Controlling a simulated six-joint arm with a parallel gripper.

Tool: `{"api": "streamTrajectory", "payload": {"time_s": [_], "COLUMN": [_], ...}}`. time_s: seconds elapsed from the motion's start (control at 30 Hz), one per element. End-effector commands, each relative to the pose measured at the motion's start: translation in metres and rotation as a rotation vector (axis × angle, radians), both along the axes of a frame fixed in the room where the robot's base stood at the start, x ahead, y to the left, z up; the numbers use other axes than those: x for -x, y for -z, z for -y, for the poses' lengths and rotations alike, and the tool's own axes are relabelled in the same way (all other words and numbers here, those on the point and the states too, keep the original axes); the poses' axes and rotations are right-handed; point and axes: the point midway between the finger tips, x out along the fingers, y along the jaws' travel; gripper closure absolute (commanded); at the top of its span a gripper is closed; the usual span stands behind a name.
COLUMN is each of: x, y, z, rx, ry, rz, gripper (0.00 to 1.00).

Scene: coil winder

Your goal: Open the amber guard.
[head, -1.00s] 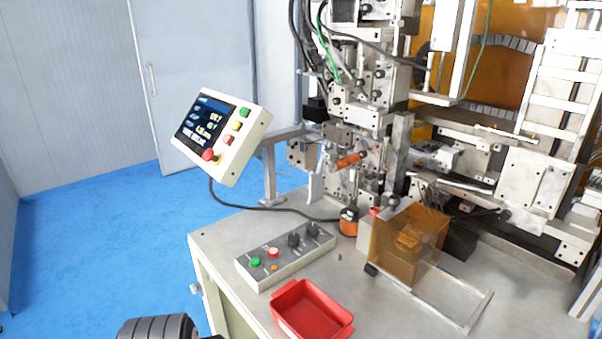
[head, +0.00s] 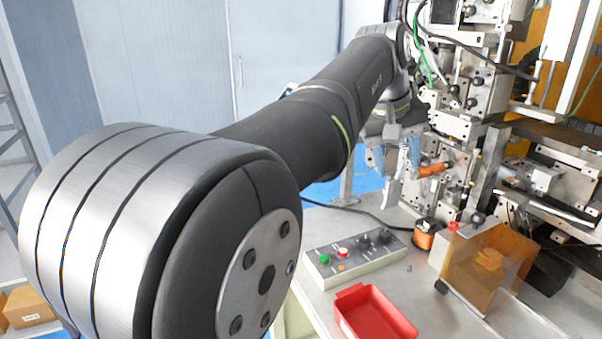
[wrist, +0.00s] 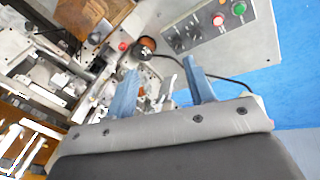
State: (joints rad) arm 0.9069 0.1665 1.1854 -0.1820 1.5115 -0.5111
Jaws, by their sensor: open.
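The amber guard (head: 482,268) is a see-through orange box on the table, over an orange part inside it. In the wrist view the guard (wrist: 96,14) shows at the top, cut off by the picture edge. My gripper (head: 396,158) is raised beside the winding head, to the left of and above the guard, well apart from it. In the wrist view the blue fingers of my gripper (wrist: 163,64) are spread wide with nothing held between them.
A red tray (head: 374,314) and a control box with buttons (head: 352,257) are on the table left of the guard. A copper spool (head: 425,236) is close behind the guard. The winder (head: 488,80) rises at the back. Rails lie at the table's right.

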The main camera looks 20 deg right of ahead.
Motion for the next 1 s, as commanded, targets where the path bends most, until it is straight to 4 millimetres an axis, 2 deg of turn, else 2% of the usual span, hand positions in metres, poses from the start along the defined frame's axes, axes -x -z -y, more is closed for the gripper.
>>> {"api": "streamTrajectory", "payload": {"time_s": [0.03, 0.2, 0.3, 0.4, 0.57, 0.67, 0.77, 1.0], "x": [0.003, 0.019, 0.030, 0.039, 0.046, 0.048, 0.050, 0.057], "y": [-0.005, -0.021, -0.026, -0.028, -0.028, -0.022, -0.008, 0.040], "z": [0.024, 0.089, 0.118, 0.136, 0.148, 0.151, 0.154, 0.169], "rx": [-0.002, -0.012, -0.019, -0.027, -0.031, -0.032, -0.035, -0.035], "ry": [0.016, 0.049, 0.067, 0.078, 0.085, 0.087, 0.087, 0.087], "rz": [-0.022, -0.090, -0.120, -0.140, -0.154, -0.156, -0.157, -0.157], "gripper": [0.51, 0.51, 0.51, 0.51, 0.51, 0.51, 0.51, 0.51]}}
